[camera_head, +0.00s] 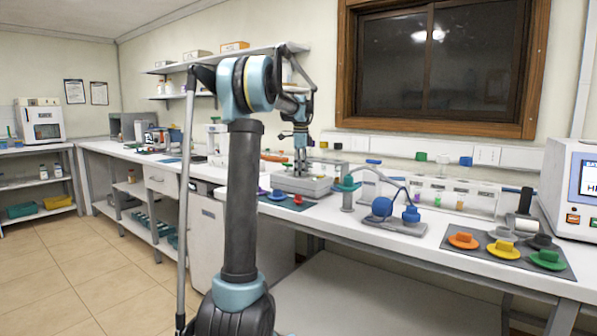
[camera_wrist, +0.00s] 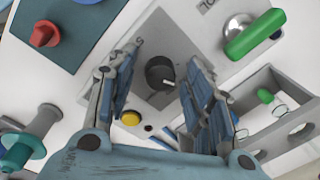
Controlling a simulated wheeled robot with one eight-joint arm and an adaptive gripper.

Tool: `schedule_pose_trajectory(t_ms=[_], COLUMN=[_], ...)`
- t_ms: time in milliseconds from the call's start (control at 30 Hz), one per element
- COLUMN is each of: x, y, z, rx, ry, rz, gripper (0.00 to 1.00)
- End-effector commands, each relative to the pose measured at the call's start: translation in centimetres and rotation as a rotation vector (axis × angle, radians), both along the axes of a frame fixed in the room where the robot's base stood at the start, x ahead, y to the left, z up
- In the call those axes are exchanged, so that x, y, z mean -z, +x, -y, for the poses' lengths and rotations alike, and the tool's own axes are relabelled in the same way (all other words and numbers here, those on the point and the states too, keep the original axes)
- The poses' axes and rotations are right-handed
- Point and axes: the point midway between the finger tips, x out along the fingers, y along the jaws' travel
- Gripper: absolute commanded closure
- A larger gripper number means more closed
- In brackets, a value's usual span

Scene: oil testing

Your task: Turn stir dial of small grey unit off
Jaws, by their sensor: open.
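The small grey unit (camera_head: 312,187) sits on the bench, below my gripper (camera_head: 300,167). In the wrist view its sloped grey panel (camera_wrist: 152,40) carries a dark round dial (camera_wrist: 160,72) with a short white mark at its lower right. A yellow button (camera_wrist: 130,118) and a tiny dark knob are below the dial. My gripper (camera_wrist: 163,60) is open and points down, with one blue-grey finger on each side of the dial. I see a gap between each finger and the dial. I cannot tell how far the fingertips are above the panel.
A red knob (camera_wrist: 44,34) lies on a dark mat at the upper left of the wrist view. A green-handled part (camera_wrist: 254,34) and a grey rack (camera_wrist: 285,100) are at right.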

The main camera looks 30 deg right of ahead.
Motion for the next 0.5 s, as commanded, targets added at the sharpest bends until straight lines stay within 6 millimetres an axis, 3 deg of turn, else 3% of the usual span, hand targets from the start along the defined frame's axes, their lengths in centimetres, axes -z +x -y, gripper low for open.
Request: schedule_pose_trajectory(t_ms=[167, 367, 500], x=[0.00, -0.01, 0.00], y=[0.01, 0.01, 0.01], z=[0.00, 0.00, -0.25], rx=[0.000, 0.000, 0.000], ry=[0.000, 0.000, 0.000], rz=[0.000, 0.000, 0.000], gripper=[0.53, 0.96, 0.97])
